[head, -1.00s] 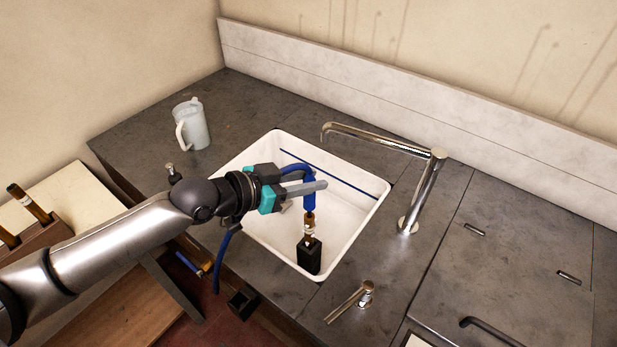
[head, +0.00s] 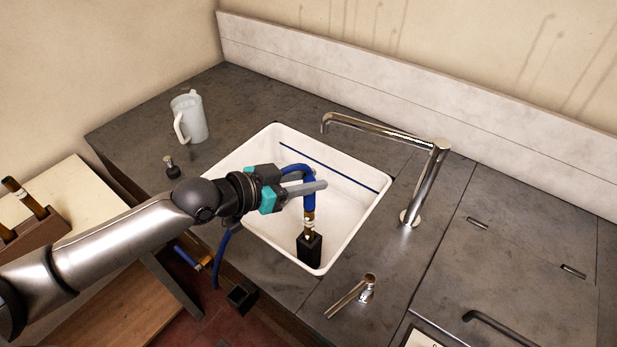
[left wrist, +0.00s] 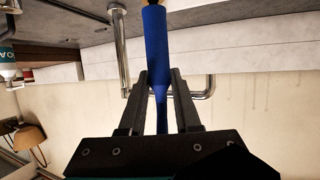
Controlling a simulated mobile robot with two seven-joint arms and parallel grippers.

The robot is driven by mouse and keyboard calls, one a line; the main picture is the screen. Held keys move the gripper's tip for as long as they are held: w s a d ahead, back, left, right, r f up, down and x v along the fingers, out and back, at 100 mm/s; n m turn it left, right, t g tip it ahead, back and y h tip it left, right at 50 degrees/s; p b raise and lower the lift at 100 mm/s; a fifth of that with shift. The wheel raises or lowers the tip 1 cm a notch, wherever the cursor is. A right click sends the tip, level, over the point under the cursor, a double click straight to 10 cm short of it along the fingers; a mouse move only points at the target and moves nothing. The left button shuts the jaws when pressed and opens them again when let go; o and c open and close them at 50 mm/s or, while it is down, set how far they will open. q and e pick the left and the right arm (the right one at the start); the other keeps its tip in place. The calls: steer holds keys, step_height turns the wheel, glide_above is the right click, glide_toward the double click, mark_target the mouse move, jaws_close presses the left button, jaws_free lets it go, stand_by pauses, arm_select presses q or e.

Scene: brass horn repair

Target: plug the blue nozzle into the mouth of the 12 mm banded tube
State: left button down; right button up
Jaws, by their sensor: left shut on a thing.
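My left gripper (head: 312,188) is shut on the blue nozzle (head: 309,202) over the sink. The nozzle points down, with a blue hose (head: 297,169) bending from its top. Below it a brass tube with a pale band (head: 308,222) stands upright in a black block (head: 309,250) in the sink. The nozzle's lower end is in line with the tube's top and appears to meet it; I cannot tell whether it is inside the mouth. In the left wrist view the nozzle (left wrist: 155,40) extends from between the fingers towards a brass-coloured end (left wrist: 152,3) at the top edge. My right gripper is not in view.
The white sink (head: 372,205) surrounds the block. A chrome tap (head: 428,185) stands right of it, a lever (head: 352,296) in front, and a white jug (head: 189,118) behind left. More brass tubes (head: 28,197) stand in a brown rack at far left.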

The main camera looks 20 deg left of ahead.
arm_select(q)
steer(key=shift+f, duration=0.35)
steer(key=c, duration=0.5)
jaws_free()
steer(key=shift+c, duration=0.2)
steer(key=p+v, duration=0.5)
steer(key=v, duration=1)
steer(key=shift+s+r, duration=0.1)
stand_by(0.4)
